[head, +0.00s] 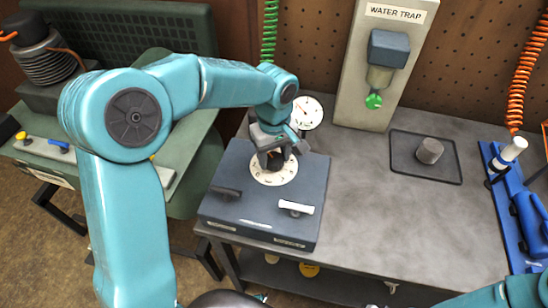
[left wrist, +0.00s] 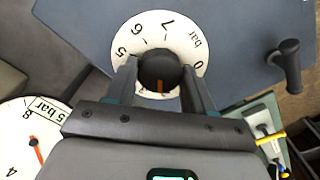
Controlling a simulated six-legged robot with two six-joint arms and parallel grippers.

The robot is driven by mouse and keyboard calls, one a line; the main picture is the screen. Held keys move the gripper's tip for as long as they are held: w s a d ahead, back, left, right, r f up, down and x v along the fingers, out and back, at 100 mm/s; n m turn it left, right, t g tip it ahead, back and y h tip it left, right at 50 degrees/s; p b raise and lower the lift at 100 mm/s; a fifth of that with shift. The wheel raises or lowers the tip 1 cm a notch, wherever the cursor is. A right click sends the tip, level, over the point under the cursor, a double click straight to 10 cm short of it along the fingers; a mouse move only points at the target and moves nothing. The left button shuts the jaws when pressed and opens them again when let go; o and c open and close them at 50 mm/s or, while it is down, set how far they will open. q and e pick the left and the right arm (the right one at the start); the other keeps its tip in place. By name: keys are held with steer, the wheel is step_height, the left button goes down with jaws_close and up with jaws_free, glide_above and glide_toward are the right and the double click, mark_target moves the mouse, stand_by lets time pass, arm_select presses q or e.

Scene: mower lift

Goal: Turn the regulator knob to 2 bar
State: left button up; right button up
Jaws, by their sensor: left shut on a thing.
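The regulator knob, black with an orange mark, shows in the left wrist view (left wrist: 160,68). It sits on a round white dial (head: 270,178) marked in bar, on a dark grey-blue box (head: 240,168). In the left wrist view 0, 5, 6 and 7 are readable on the dial; the orange mark points to its near side, where my gripper hides the numbers. My left gripper (head: 273,157) is shut on the knob from above, one finger on each side. A white gauge (head: 308,113) with an orange needle stands behind the box. My right gripper is out of view.
The box also carries a black handle (head: 226,193) and a white-tipped lever (head: 297,208). A water trap panel (head: 354,95) stands behind. A grey cylinder (head: 429,151) stands on a dark tray, with blue tools (head: 527,215) at the right. The bench (head: 365,215) between is clear.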

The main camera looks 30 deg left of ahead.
mark_target(273, 158)
arm_select(q)
steer(key=shift+w+n, duration=0.1)
steer(key=shift+n, duration=0.6)
steer(key=shift+a+r, duration=0.1)
steer(key=o, duration=1)
step_height(273, 158, up, 16)
steer(key=shift+r+p, duration=0.1)
steer(key=shift+p, duration=0.5)
